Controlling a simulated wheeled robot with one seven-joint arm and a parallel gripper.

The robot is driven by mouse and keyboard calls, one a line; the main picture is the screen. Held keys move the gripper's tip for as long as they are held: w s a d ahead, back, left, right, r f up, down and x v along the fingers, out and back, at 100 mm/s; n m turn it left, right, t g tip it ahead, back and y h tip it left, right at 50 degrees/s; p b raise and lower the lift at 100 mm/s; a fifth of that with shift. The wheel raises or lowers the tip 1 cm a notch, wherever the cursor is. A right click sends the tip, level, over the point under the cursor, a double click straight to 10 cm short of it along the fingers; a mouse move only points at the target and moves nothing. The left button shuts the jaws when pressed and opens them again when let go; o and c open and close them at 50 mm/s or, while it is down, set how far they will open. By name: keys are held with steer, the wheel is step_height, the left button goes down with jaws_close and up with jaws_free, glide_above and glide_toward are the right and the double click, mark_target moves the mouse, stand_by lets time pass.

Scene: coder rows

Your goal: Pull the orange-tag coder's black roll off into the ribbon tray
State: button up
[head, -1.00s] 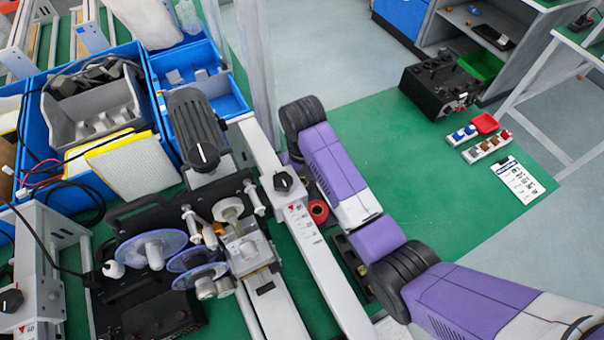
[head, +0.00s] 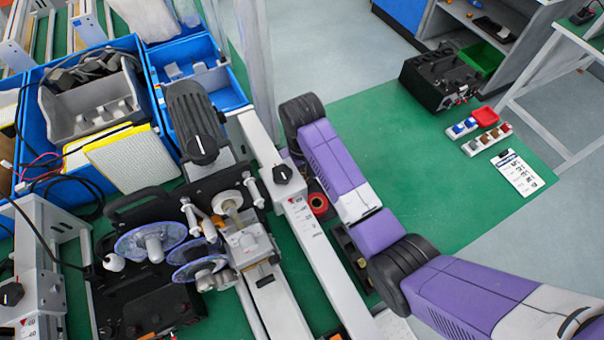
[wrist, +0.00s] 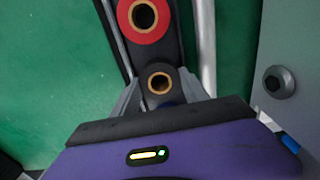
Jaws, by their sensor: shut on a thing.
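In the wrist view, my gripper (wrist: 160,98) has its two grey fingers closed on either side of a black roll (wrist: 159,80) with a tan core. Just beyond it is a red roll (wrist: 143,17) with a dark centre, on the same dark strip. The red roll also shows in the head view (head: 318,204), beside my purple arm. My fingers and the black roll are hidden in the head view. A coder with clear blue spools (head: 150,242) stands at the left. I cannot make out an orange tag or tell which container is the ribbon tray.
Blue bins (head: 232,92) stand at the back left. A long white rail (head: 325,250) runs beside the arm. The green mat (head: 400,150) between is clear.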

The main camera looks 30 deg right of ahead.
steer(key=shift+f, duration=0.1)
steer(key=o, duration=1.3)
steer(key=shift+o, duration=0.2)
step_height(320, 180, up, 8)
steer(key=shift+f, duration=0.1)
